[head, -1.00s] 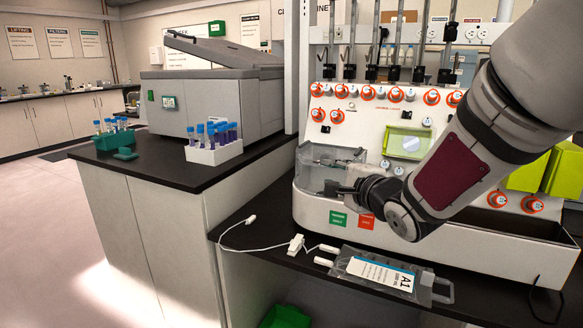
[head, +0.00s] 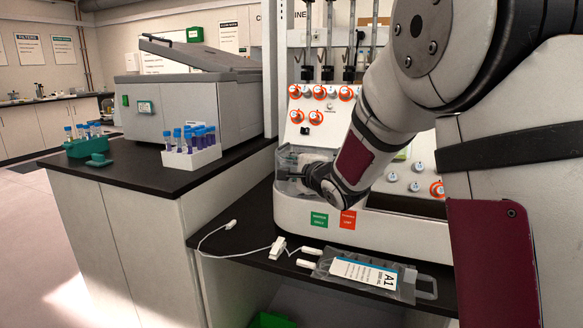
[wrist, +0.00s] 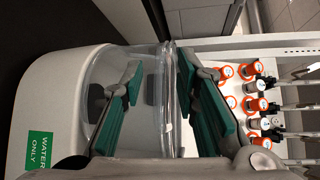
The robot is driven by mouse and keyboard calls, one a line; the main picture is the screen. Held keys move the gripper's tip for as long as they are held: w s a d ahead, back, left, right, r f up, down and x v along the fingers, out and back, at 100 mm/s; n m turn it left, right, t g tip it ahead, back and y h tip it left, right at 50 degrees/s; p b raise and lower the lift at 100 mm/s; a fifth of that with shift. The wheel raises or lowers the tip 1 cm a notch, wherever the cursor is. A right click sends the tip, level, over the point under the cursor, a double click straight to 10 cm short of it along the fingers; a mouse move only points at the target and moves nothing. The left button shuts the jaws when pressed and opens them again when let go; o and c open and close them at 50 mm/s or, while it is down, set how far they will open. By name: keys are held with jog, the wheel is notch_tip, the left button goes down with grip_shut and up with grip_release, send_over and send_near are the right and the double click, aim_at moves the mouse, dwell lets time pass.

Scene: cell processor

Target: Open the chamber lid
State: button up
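The chamber (head: 284,186) is a clear box at the left front of the white cell processor. In the head view my gripper (head: 306,172) is at it, and my wrist covers much of it. In the wrist view the clear lid (wrist: 150,50) has a rounded wall and a rim between my two green-padded fingers. My gripper (wrist: 160,68) is open, with one finger seen through the clear plastic and the other on the right of the rim. I cannot tell whether either finger touches the lid.
Orange-ringed knobs (head: 319,92) line the processor's panel. A labelled bag (head: 365,273) with a white tube lies on the black counter in front. A white tube rack (head: 195,158) and a grey centrifuge (head: 190,105) stand on the left bench.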

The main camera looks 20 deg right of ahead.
jog(key=shift+c, duration=0.3)
grip_shut()
jog(key=shift+s+r+p, duration=0.1)
jog(key=shift+r+p, duration=0.15)
jog(key=shift+p, duration=0.75)
